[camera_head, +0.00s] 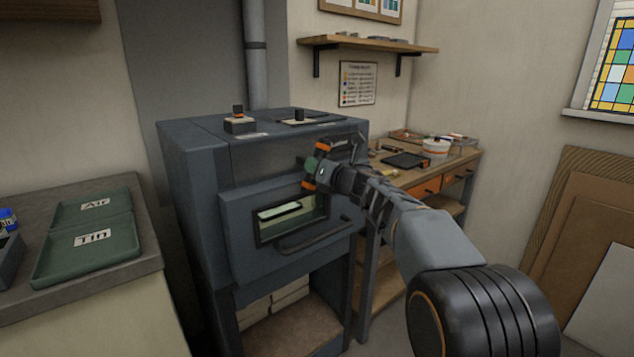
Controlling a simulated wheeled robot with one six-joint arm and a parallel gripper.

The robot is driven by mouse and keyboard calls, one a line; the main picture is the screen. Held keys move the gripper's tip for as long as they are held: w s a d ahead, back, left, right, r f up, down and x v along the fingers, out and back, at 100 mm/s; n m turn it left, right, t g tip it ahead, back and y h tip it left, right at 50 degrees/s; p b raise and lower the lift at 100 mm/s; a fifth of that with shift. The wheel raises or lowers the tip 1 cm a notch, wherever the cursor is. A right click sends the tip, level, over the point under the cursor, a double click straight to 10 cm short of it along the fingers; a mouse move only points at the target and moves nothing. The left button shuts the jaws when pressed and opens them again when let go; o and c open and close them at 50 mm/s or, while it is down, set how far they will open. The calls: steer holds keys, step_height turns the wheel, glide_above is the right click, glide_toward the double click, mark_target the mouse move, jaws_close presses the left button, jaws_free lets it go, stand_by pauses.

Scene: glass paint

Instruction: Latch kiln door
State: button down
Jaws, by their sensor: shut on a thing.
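The blue-grey kiln (185,180) stands left of centre. Its front door (236,238) is up against the kiln's front, with a window showing something pale green inside and a dark bar handle (312,238) below the window. I cannot tell whether the door is fully flush. My gripper (314,166), with orange-marked fingers, is in front of the door's upper right part.
A counter at left holds green trays (88,262) labelled Air and Tin. A wooden workbench (455,164) with tools stands behind my arm at right. Boards lean on the right wall.

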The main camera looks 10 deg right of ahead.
steer(key=n+b, duration=0.4)
steer(key=shift+f+n, duration=0.1)
steer(key=shift+n, duration=0.6)
steer(key=c, duration=0.9)
jaws_free()
steer(key=b+v, duration=0.1)
steer(key=v, duration=1.2)
steer(key=shift+s+d, duration=0.25)
steer(key=shift+s, duration=0.05)
